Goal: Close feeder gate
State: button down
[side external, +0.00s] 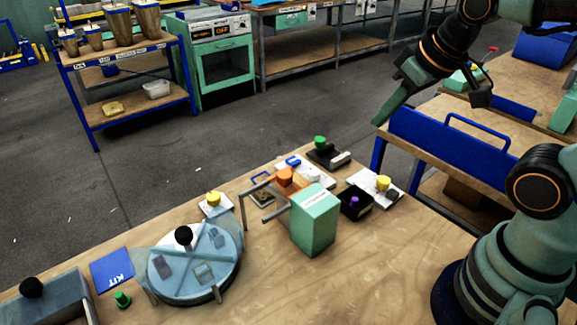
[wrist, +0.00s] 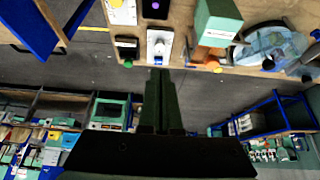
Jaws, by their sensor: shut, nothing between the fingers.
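A green box (side external: 314,222) with a white label stands on the wooden table, and it also shows in the wrist view (wrist: 216,22). A grey bracket (side external: 243,207) and an orange knob (side external: 285,175) sit beside it on its left; I cannot tell which part is the feeder gate or whether it is open. My gripper (side external: 378,121) is shut and empty, high above and beyond the table's back edge, apart from the box. Its fingers (wrist: 160,76) lie together in the wrist view.
A round bluish turntable (side external: 167,290) with a black knob stands left of the box. Small units with green (side external: 320,142), yellow (side external: 383,183) and purple (side external: 354,202) knobs stand behind and right of it. A blue-edged bench (side external: 440,143) stands behind the table.

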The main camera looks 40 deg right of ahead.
jog(key=c, duration=0.6)
grip_release()
jog(key=shift+w, duration=0.2)
jog(key=shift+o, duration=0.7)
jog(key=w+f+m+g, duration=0.1)
jog(key=w+m+g, duration=0.2)
jog(key=w, duration=0.5)
jog(key=shift+w+f+m, duration=0.25)
jog(key=shift+f+m, duration=0.15)
jog(key=shift+m, duration=0.5)
jog(key=m+g, duration=0.3)
jog(key=m, duration=0.1)
send_over(314, 171)
notch_tip(314, 171, down, 8)
notch_tip(314, 171, down, 12)
jog(key=shift+f, duration=0.1)
grip_shut()
